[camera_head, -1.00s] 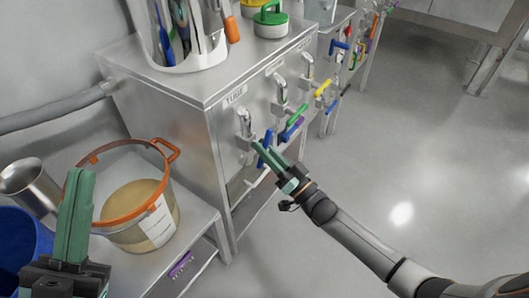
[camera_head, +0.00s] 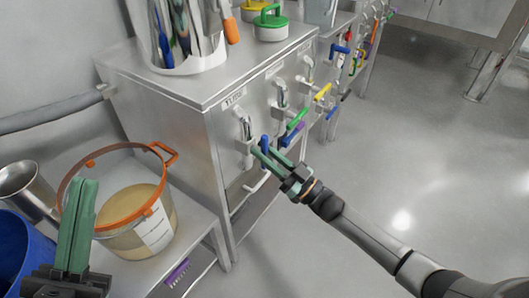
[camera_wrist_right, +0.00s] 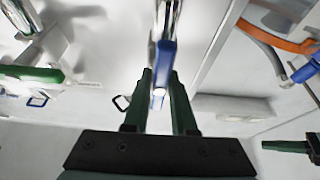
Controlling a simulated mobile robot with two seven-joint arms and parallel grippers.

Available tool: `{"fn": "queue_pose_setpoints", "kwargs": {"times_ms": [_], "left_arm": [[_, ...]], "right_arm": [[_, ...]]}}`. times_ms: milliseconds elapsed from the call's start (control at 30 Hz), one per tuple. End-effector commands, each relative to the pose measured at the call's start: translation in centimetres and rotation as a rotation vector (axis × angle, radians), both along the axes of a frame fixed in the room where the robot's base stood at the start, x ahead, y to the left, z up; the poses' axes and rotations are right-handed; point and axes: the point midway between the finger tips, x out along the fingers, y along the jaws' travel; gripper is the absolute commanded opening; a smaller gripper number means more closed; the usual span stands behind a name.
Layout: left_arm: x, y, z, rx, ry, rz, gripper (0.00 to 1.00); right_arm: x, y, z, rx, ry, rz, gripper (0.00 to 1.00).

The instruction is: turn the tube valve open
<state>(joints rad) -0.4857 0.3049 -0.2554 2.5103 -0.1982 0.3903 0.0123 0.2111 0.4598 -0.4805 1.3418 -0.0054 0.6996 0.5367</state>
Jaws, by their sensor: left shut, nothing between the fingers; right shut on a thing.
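The valve labelled TUBE (camera_head: 246,130) sits at the near left of the steel cabinet's front, with a metal body and a blue lever handle (camera_head: 265,145). My right gripper (camera_head: 266,154) is shut on this blue handle. In the right wrist view the handle (camera_wrist_right: 166,62) lies between the green fingers, its end near the fingertips (camera_wrist_right: 160,90). The handle sticks out from the cabinet front; its exact angle is hard to tell. My left gripper (camera_head: 85,183) is shut and empty at the lower left, in front of the orange-rimmed bucket and away from the valve.
An orange-rimmed bucket (camera_head: 160,230) and a blue container (camera_head: 20,255) are at left. The floor at right is clear.

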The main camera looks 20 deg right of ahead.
Motion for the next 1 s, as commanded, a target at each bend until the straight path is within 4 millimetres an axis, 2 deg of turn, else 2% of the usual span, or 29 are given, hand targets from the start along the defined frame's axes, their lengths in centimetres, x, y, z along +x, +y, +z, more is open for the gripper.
{"fn": "queue_pose_setpoints", "kwargs": {"times_ms": [233,267,533,833,1000], "left_arm": [[0.0,0.0,0.0,0.0,0.001,0.0,0.0],[0.0,0.0,0.0,0.001,0.001,0.0,0.0],[0.0,0.0,0.0,0.003,0.0,-0.001,0.0],[-0.1,-0.1,0.0,0.01,0.001,-0.005,0.0],[-0.1,0.0,0.7,0.005,0.0,-0.006,0.0]], "right_arm": [[0.0,0.0,0.1,0.001,-0.001,0.0,0.0],[0.0,0.0,0.1,0.001,-0.001,0.0,0.26],[0.0,0.0,0.0,0.001,0.0,0.0,0.55],[-0.2,-0.2,-0.1,0.0,0.002,-0.001,0.55],[-2.0,-1.6,-1.0,-0.002,0.005,-0.002,0.55]]}}
